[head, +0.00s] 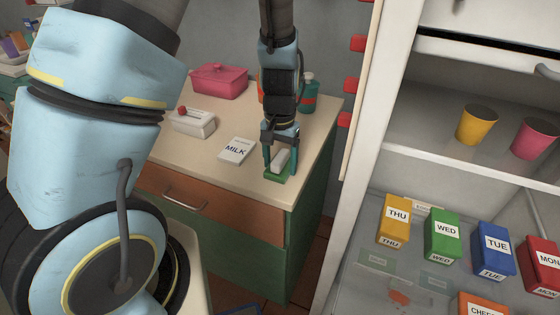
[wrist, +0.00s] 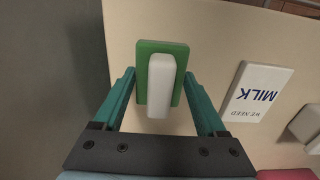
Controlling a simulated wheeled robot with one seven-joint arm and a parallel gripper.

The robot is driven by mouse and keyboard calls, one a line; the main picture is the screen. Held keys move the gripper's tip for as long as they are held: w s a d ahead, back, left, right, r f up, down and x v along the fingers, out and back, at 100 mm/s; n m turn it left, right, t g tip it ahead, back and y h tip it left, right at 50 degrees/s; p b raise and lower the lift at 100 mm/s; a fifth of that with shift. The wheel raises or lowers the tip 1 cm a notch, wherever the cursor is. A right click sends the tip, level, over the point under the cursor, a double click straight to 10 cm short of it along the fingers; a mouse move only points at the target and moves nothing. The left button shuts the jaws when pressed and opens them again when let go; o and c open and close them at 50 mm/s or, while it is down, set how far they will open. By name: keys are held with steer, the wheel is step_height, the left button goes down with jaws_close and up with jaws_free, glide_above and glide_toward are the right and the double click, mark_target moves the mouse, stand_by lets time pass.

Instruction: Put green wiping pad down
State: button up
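The wiping pad has a green base (head: 275,178) and a white handle (head: 281,160). It rests on the counter near the right front corner, handle side up. In the wrist view the green base (wrist: 143,75) and the white handle (wrist: 161,88) lie between my fingers. My gripper (head: 280,163) points down over the pad, with a finger on each side. In the wrist view my gripper (wrist: 160,73) is spread wide, with gaps between its fingers and the handle. Whether a fingertip touches the base's edge is hard to tell.
A white MILK card (head: 236,151) lies on the counter (head: 222,174) left of the pad. A white container (head: 192,123), a pink lidded dish (head: 219,81) and a green bottle (head: 309,94) stand farther back. An open fridge with cups and boxes stands right of the counter.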

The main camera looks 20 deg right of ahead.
mark_target(280, 156)
steer(key=o, duration=0.4)
step_height(280, 156, up, 12)
steer(key=b, duration=0.1)
steer(key=a+n, duration=0.2)
steer(key=a, duration=0.6)
steer(key=a+n+t, duration=0.1)
steer(key=a+n, duration=0.2)
steer(key=a, duration=0.6)
steer(key=w+a+r+n, duration=0.1)
steer(key=a+n, duration=0.1)
steer(key=a, duration=0.6)
steer(key=shift+w+a+r+t, duration=0.1)
steer(key=shift+a+t, duration=0.05)
steer(key=shift+t, duration=0.15)
